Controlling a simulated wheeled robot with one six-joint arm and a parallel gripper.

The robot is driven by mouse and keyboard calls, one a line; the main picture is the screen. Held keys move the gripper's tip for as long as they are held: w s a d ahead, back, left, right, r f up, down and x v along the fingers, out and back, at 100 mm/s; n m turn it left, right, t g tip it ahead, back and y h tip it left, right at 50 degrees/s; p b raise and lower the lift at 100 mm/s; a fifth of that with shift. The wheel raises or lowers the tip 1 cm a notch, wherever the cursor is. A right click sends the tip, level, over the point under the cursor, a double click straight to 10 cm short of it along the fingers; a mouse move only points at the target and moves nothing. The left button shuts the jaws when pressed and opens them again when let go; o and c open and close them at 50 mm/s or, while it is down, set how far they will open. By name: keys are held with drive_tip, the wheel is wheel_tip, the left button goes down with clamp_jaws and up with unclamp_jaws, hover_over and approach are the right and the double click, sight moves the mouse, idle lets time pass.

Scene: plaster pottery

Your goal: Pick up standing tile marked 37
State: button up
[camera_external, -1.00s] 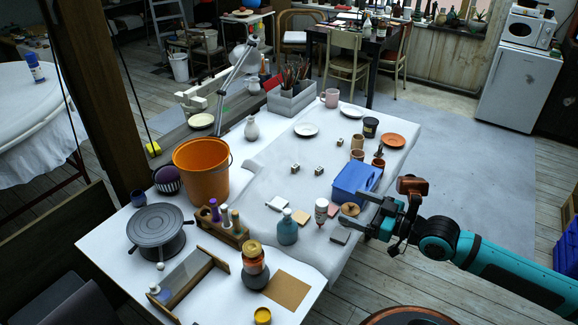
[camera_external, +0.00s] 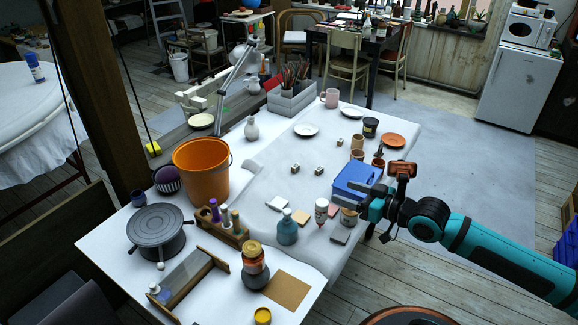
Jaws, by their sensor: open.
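Small pale blocks (camera_external: 295,168) stand farther back. No number can be read at this size, so I cannot tell which piece is marked 37. My gripper (camera_external: 356,197) is open at the table's right side, pointing left. It overlaps the near side of the blue box (camera_external: 352,178) in the picture; contact cannot be told. Its fingers partly hide what is behind them.
A white bottle with a red label (camera_external: 321,210) and a teal bottle (camera_external: 288,229) stand close by the tiles. Brown cups (camera_external: 357,143), a black cup (camera_external: 370,127) and an orange plate (camera_external: 393,141) are behind the blue box. The table's middle is mostly clear.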

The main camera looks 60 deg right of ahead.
drive_tip(key=w+d+r+m+g+h, duration=0.3)
drive_tip(key=w+d+m+g, duration=0.2)
drive_tip(key=w+d+m, duration=0.7)
drive_tip(key=w+d+f+m+g, duration=0.1)
drive_tip(key=w+d+m+g, duration=0.2)
drive_tip(key=d, duration=0.6)
drive_tip(key=w+d+f+m+g, duration=0.1)
drive_tip(key=w+d+m+g, duration=0.3)
drive_tip(key=d, duration=0.6)
drive_tip(key=m+g+y, duration=0.4)
drive_tip(key=m, duration=1.2)
hover_over(381, 148)
wheel_tip(381, 148, down, 16)
drive_tip(key=f, duration=1.7)
drive_tip(key=shift+w+d, duration=0.2)
drive_tip(key=shift+c, duration=0.3)
drive_tip(key=c, duration=1)
